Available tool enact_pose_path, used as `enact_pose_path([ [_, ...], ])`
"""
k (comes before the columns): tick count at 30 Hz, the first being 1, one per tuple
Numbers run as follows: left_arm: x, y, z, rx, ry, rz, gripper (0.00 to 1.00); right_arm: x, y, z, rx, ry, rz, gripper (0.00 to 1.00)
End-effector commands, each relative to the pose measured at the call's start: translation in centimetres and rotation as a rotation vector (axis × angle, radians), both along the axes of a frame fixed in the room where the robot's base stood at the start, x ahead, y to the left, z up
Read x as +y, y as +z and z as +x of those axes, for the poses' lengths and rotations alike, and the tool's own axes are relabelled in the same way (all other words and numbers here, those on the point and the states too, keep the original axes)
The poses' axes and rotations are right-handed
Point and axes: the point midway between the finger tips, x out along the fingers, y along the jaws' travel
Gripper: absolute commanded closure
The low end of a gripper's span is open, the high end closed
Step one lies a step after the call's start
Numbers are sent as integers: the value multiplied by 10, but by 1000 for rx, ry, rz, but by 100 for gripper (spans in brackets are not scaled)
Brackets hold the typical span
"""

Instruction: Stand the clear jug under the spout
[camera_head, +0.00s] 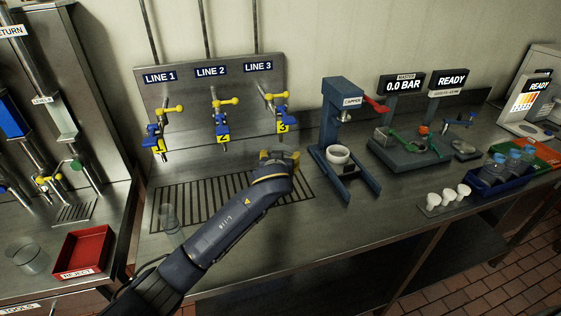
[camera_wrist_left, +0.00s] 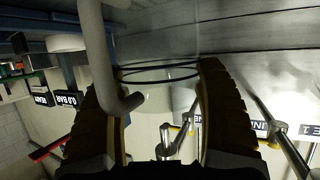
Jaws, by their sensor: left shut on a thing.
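My left gripper (camera_head: 282,158) is above the counter in front of the line 3 valve (camera_head: 280,122). In the left wrist view its two ribbed fingers (camera_wrist_left: 160,100) are shut on the clear jug (camera_wrist_left: 158,74), which shows dark rings and a thick pale handle (camera_wrist_left: 94,40). In the head view the gripper and forearm hide the jug. The line 1 valve (camera_head: 157,140) and line 2 valve (camera_head: 222,125) hang beside line 3 on the steel panel, with blue bodies and yellow levers. I cannot tell which spout the task means. My right gripper is not in view.
A slotted drain grate (camera_head: 190,195) lies below the valves. A clear glass (camera_head: 170,222) stands at its front left, near my forearm. A capper (camera_head: 342,125) stands to the right. A red reject tray (camera_head: 84,250) and another clear vessel (camera_head: 28,257) are at left.

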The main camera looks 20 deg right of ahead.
Motion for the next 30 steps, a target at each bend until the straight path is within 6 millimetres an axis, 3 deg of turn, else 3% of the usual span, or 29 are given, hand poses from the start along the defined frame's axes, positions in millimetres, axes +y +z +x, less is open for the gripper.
enact_pose_path([
  [3, 0, -10, 0, -1, -1, -1, 75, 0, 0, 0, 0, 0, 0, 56],
  [15, 0, -13, 0, 0, -1, -2, 75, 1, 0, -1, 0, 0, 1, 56],
  [16, 0, -14, 0, -1, -1, -1, 26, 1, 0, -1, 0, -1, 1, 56],
  [22, 0, -13, 0, -1, -1, -1, 3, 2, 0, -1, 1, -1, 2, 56],
  [30, 0, -13, 0, -1, -1, -1, 3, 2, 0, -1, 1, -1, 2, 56],
])
